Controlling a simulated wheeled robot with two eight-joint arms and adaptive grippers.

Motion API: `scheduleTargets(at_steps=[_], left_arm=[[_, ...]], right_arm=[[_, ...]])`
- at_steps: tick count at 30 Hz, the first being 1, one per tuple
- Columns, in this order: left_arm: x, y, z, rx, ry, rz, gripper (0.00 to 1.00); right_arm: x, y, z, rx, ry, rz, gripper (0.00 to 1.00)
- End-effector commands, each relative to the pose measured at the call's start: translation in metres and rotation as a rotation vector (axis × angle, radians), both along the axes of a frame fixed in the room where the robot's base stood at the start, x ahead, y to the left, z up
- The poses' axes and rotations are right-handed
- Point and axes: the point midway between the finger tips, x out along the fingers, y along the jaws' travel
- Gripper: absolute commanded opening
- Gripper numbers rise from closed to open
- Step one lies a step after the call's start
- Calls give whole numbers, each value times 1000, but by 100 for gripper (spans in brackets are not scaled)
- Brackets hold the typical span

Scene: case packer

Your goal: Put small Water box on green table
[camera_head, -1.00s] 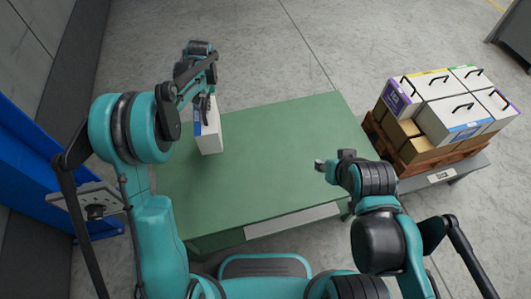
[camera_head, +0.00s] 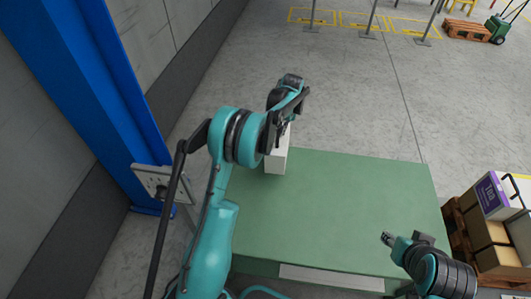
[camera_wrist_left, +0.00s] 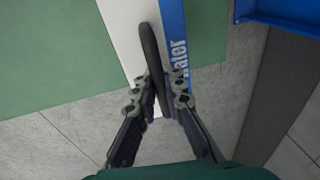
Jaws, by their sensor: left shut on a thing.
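The small Water box (camera_head: 276,160) is white and is seen over the back left part of the green table (camera_head: 335,205). I cannot tell whether its base touches the table top. In the left wrist view the box shows a white top (camera_wrist_left: 122,28), a blue strip with "Water" lettering (camera_wrist_left: 178,45) and a dark handle. My left gripper (camera_head: 282,128) is above the box, and its fingers (camera_wrist_left: 158,90) are closed around the handle. My right gripper (camera_head: 387,239) is over the right front of the table, away from the box; its jaws are too small to read.
Stacked boxes, one with a purple label (camera_head: 492,195), stand on a pallet right of the table. A blue post (camera_head: 85,80) and a grey wall are at the left. The table's middle is clear. Yellow floor markings (camera_head: 360,20) and posts are far back.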

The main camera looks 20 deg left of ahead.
Motion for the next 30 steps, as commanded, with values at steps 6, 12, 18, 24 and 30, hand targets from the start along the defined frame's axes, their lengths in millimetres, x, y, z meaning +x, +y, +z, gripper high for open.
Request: scheduleTargets(at_steps=[6,12,18,24,30], left_arm=[[-31,35,-30,0,0,4,0],[-47,53,-44,0,0,1,0],[-50,56,-54,0,0,-1,0],[-49,56,-84,0,0,-1,0],[-50,56,-85,0,0,-1,0]], right_arm=[[0,0,-18,0,0,0,40],[0,0,-25,0,0,0,40],[0,0,-29,0,0,0,40],[0,0,-43,0,0,0,40],[0,0,-42,0,0,0,40]])
